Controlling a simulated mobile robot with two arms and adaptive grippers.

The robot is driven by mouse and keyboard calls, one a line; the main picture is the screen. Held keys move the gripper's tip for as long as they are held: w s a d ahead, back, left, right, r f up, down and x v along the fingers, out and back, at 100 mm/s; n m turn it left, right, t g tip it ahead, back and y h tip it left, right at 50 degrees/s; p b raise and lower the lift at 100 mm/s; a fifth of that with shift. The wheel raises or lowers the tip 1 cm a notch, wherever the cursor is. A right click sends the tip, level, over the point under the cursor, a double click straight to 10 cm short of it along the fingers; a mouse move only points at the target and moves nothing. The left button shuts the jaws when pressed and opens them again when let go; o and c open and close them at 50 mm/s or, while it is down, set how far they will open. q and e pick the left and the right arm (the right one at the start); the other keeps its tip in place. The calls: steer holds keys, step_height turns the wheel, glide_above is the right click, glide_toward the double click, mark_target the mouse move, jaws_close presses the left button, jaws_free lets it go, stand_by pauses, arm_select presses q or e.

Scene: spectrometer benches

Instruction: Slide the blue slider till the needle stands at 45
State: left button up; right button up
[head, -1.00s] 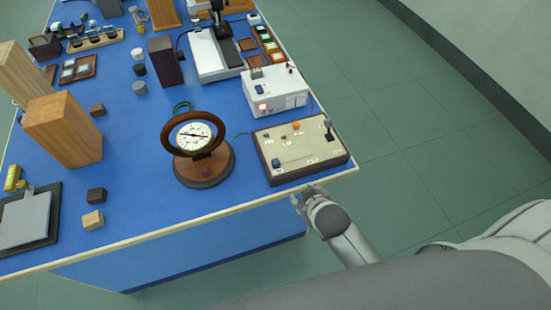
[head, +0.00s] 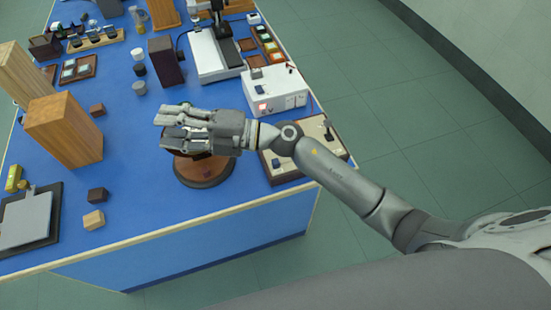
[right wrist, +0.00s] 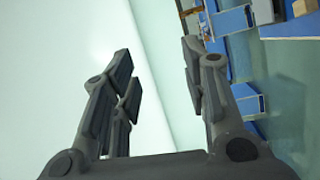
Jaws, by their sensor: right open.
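My right gripper (head: 172,122) is open and appears empty. In the head view it covers the dial face and needle of the round gauge. The gauge's wooden base (head: 203,175) shows below it. Whether the gripper touches the gauge cannot be told. My left gripper is not in view.
A white instrument box (head: 276,92) with a red lit display stands behind the control box. A wooden block (head: 64,130) and small cubes (head: 95,219) stand on the left.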

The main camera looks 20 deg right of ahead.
step_height(320, 180, down, 5)
steer(key=s+a+n+g+h, duration=0.1)
steer(key=s+n+g+h, duration=0.15)
steer(key=n+g, duration=0.25)
steer(key=n+g+h, duration=0.1)
steer(key=g+h, duration=0.1)
steer(key=h, duration=1.4)
glide_above(275, 161)
step_height(275, 161, down, 9)
step_height(275, 161, down, 10)
steer(key=p, duration=0.3)
steer(key=shift+r, duration=0.25)
steer(key=shift+f, duration=0.75)
steer(key=shift+c, duration=0.3)
jaws_close()
